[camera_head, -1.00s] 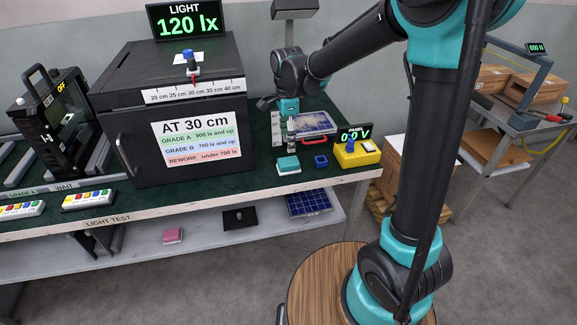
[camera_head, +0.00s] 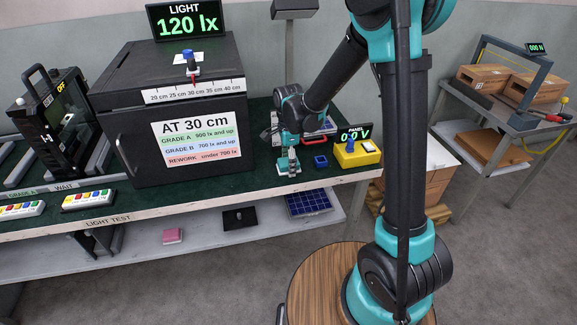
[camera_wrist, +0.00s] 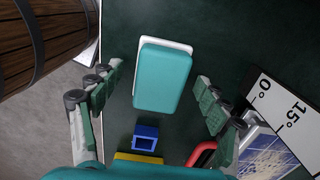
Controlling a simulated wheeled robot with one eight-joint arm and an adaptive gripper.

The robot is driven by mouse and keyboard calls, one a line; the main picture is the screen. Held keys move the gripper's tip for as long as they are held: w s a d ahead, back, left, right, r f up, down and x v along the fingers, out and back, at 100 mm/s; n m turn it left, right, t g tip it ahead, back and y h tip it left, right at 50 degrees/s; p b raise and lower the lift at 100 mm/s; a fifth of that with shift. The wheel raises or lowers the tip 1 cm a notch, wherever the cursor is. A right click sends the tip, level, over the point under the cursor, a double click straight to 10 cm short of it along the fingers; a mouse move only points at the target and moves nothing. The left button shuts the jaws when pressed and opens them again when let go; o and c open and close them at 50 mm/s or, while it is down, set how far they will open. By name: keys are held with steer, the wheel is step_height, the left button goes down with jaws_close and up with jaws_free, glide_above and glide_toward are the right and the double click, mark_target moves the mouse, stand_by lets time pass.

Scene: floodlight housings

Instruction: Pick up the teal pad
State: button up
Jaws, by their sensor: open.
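The teal pad (camera_wrist: 162,79) lies on a white base on the dark green bench top, and it fills the upper middle of the wrist view. In the head view the pad (camera_head: 283,169) is mostly hidden behind my gripper (camera_head: 289,164), with part of its pale edge showing. In the wrist view my gripper (camera_wrist: 157,98) is open, with one finger on the left and one on the right of the pad. Neither finger visibly touches it. The gap between the fingers is empty apart from the pad below.
A small blue square holder (camera_head: 320,162) and a yellow box (camera_head: 357,153) with a blue knob stand to the right. A red handle (camera_wrist: 201,153) and an angle-marked board (camera_wrist: 280,118) lie near the right finger. The black test box (camera_head: 170,115) stands left.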

steer(key=shift+c, duration=0.6)
steer(key=c, duration=1.1)
step_height(320, 180, up, 20)
